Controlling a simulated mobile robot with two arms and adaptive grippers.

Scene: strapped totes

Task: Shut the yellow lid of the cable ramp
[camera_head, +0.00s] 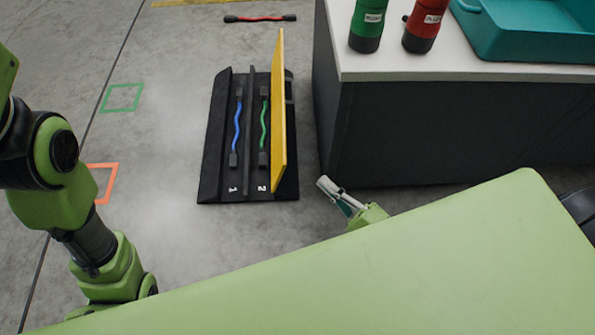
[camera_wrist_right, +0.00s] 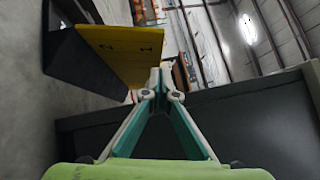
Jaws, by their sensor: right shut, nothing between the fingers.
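The black cable ramp (camera_head: 208,160) lies on the floor in the middle of the head view. Its yellow lid (camera_head: 278,115) stands upright along the ramp's right side, open. A blue cable (camera_head: 236,130) lies in channel 1 and a green cable (camera_head: 263,130) in channel 2. In the right wrist view the yellow lid (camera_wrist_right: 122,47), marked 1 and 2, is ahead and to the left. My right gripper (camera_head: 323,183) is shut and empty, to the right of the lid's near end and apart from it in the head view; its fingertips also show in the wrist view (camera_wrist_right: 160,78). My left gripper is hidden; only its arm shows.
A dark cabinet (camera_head: 420,135) with a white top stands close right of the ramp, leaving a narrow gap. On it are a green bottle (camera_head: 367,25), a red bottle (camera_head: 423,25) and a teal tote (camera_head: 530,45). A red cable (camera_head: 260,18) lies beyond the ramp.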

